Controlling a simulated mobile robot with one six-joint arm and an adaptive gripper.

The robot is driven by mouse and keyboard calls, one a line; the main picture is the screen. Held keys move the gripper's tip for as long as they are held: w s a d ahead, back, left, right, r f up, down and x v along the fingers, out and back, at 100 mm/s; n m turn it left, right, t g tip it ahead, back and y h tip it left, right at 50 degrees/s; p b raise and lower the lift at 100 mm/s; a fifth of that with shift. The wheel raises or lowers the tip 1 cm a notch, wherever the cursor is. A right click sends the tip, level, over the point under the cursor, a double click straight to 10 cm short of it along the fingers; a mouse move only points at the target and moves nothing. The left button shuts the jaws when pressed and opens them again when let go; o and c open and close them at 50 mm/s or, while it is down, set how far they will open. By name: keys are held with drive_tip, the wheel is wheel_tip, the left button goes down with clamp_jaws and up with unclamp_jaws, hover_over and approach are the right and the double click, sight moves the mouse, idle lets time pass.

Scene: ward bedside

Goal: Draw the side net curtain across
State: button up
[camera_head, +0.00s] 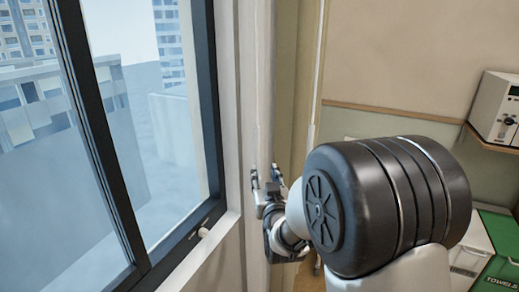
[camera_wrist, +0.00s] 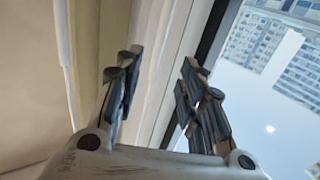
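The net curtain (camera_head: 262,85) appears as a narrow, pale, gathered vertical strip beside the window's right frame. My gripper (camera_head: 266,178) is at its lower visible part, with one fingertip to each side of the strip. In the wrist view my gripper (camera_wrist: 160,78) is open, its two dark fingers well apart. A pale upright band, probably the net curtain (camera_wrist: 158,62), shows between the fingers. I cannot tell whether either finger touches it. The curtain's lower end is hidden behind my arm.
A yellowish heavier drape (camera_head: 291,75) hangs right of the net. A wall shelf (camera_head: 488,137) with a white device (camera_head: 493,105) and a green towels box (camera_head: 500,265) stand at right.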

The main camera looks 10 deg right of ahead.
sight(257, 152)
drive_tip(key=w, duration=0.5)
drive_tip(key=w+b, duration=0.1)
drive_tip(key=w, duration=1)
drive_tip(key=shift+w+d, duration=0.2)
drive_tip(key=shift+d, duration=0.05)
drive_tip(key=shift+c, duration=0.2)
clamp_jaws()
